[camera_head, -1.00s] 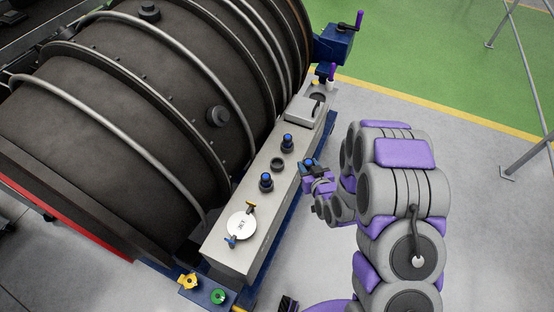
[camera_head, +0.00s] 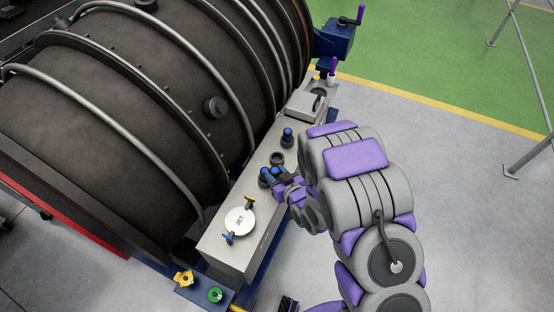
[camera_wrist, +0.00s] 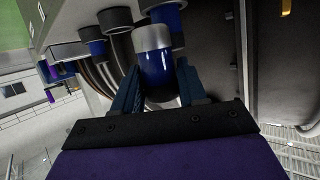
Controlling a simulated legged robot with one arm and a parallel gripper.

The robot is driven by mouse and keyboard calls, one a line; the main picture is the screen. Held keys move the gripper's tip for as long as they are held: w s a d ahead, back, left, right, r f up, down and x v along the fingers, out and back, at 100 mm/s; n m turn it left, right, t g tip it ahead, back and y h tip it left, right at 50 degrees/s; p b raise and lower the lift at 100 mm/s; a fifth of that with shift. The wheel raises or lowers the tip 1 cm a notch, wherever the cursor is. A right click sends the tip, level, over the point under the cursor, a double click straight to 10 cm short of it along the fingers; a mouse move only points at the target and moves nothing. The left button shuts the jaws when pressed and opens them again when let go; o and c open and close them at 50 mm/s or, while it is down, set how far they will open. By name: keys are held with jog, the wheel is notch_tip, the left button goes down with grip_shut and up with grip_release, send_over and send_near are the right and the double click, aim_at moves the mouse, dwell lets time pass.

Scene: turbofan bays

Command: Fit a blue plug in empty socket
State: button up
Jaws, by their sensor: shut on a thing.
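My gripper (camera_head: 278,178) is shut on a blue plug (camera_wrist: 158,75). In the wrist view the plug has a silver end and a dark blue body between the two fingers. In the head view the gripper is over the bench-like grey housing (camera_head: 226,240), beside the near seated blue plug (camera_head: 264,180). The empty socket (camera_head: 277,158), a dark ring, lies just beyond the gripper. A farther seated blue plug (camera_head: 287,136) stands past it. In the wrist view the held plug appears apart from the sockets (camera_wrist: 115,18) at the top. The held plug is hard to separate from its surroundings in the head view.
The dark turbofan casing (camera_head: 150,110) rises to the left of the housing. A raised grey box (camera_head: 303,106) stands at the far end. Open floor lies to the right.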

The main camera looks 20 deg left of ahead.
jog(key=shift+w+f+b, duration=0.1)
jog(key=shift+w+b, duration=0.6)
jog(key=shift+b, duration=1.1)
jog(key=w+a, duration=0.1)
jog(key=w, duration=0.2)
jog(key=w+a, duration=0.1)
jog(key=w, duration=0.2)
jog(key=w+a+b, duration=0.1)
jog(key=w, duration=0.3)
jog(key=shift+a+f, duration=0.25)
jog(key=shift+f, duration=0.15)
jog(key=shift+w+f+b, duration=0.1)
jog(key=shift+f+b, duration=0.45)
jog(key=shift+f, duration=1.25)
jog(key=shift+r, duration=0.1)
jog(key=o, duration=1.1)
jog(key=p+v, duration=0.2)
jog(key=v, duration=1)
